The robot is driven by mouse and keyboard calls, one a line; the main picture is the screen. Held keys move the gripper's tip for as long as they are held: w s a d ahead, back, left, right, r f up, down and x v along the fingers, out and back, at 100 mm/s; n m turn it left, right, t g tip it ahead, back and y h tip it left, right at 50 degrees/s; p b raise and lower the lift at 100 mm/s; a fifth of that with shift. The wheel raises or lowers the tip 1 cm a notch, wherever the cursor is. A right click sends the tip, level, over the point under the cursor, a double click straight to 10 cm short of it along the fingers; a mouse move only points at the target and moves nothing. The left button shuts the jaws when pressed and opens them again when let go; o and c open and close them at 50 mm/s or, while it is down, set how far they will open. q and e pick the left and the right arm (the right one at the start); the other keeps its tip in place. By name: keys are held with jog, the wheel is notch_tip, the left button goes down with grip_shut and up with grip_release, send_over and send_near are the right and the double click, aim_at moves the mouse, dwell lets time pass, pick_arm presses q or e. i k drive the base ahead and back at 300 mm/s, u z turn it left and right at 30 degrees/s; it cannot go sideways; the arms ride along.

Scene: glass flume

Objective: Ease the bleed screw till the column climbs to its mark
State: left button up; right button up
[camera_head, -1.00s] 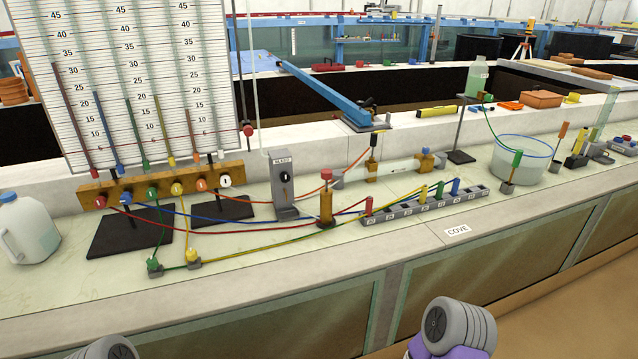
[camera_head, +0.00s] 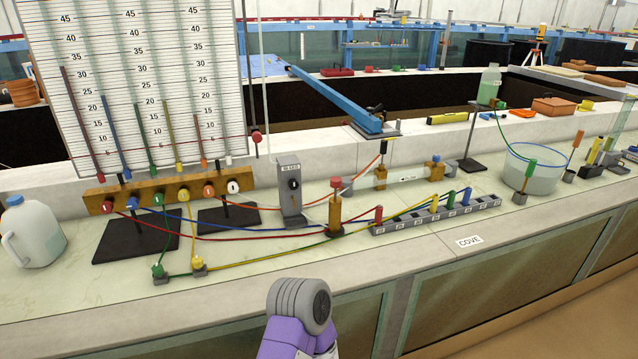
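A manometer board (camera_head: 120,75) with several coloured liquid columns stands at the left. A thin red line crosses the board, level with a red slider (camera_head: 257,136) on a rod. Below, a brass manifold (camera_head: 165,193) carries several coloured numbered knobs. A brass post with a red cap (camera_head: 336,184) stands at the middle of the bench. Neither gripper shows; only a grey and purple link of my arm is at the bottom middle.
Coloured tubes run low across the bench to a row of numbered ports (camera_head: 435,215). A white jug (camera_head: 32,230) is at far left, a water bowl (camera_head: 545,170) at right. The bench front by the COVE label (camera_head: 469,241) is clear.

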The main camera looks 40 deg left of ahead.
aim_at(293, 185)
jog(key=i, duration=1.2)
jog(key=u, duration=2.15)
